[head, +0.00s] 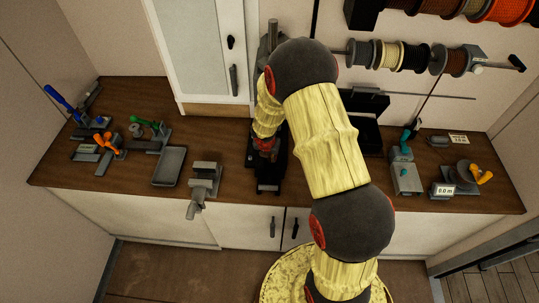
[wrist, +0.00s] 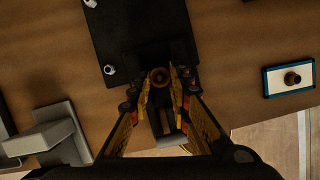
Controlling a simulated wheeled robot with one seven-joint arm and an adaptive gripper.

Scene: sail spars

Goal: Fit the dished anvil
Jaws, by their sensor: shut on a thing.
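My gripper (wrist: 160,88) is shut on a small round brown-brass piece with a ringed, hollow-looking top, which looks like the dished anvil (wrist: 160,76). The piece sits between the fingertips at the front edge of a black press base (wrist: 140,30). I cannot tell whether it is seated in the base or held just above it. In the head view my gripper (head: 264,146) is low at the black press (head: 270,184) at the middle of the bench, and my arm hides much of the press. The held piece cannot be made out there.
A blue-rimmed white tray (wrist: 276,90) holds a small dark round part (wrist: 292,78). A grey vise (head: 205,180) stands left of the press. Tools with orange and green handles and a grey tray (head: 169,166) lie further left. Teal-handled and orange-handled devices stand right.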

